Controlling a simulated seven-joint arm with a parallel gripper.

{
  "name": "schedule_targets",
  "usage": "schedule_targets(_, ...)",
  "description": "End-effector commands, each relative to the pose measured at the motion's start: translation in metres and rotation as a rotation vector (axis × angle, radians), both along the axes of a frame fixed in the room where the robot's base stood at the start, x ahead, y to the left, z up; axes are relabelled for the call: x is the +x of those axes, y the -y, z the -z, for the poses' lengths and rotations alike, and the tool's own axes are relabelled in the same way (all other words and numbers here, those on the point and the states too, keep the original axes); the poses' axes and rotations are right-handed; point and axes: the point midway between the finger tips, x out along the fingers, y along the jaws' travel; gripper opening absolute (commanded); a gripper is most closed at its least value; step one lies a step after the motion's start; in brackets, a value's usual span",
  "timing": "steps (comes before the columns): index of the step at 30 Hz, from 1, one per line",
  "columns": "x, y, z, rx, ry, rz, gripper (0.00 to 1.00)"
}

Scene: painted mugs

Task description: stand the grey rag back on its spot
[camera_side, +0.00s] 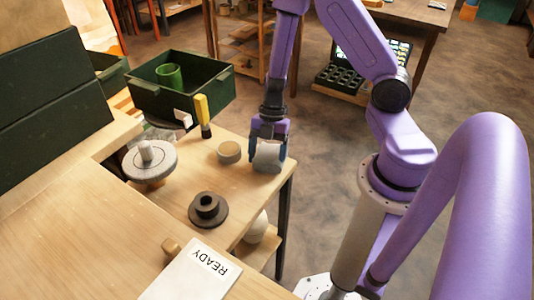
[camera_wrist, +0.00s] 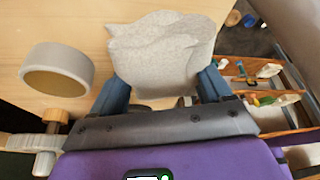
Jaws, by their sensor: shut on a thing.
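The grey rag (camera_wrist: 165,60) is a pale, rumpled bundle between the two blue fingers of my gripper (camera_wrist: 160,90) in the wrist view. In the side view my gripper (camera_side: 268,145) points down near the right edge of the wooden table, shut on the rag (camera_side: 266,158). The rag is at or just above the tabletop; I cannot tell whether it touches. No marked spot for the rag can be made out.
A round tan-topped disc (camera_side: 229,151) stands just left of my gripper. A black flanged piece (camera_side: 208,209), a grey wheel (camera_side: 150,160) and a yellow-handled tool (camera_side: 203,115) are on the table. A green crate (camera_side: 181,90) stands behind. A READY card (camera_side: 190,275) lies in front.

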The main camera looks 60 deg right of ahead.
Motion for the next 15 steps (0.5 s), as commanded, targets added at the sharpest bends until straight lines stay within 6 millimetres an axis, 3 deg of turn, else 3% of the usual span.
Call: schedule_targets(15,-0.0001,-0.0002,0.0091,0.0,0.0,0.001,0.22)
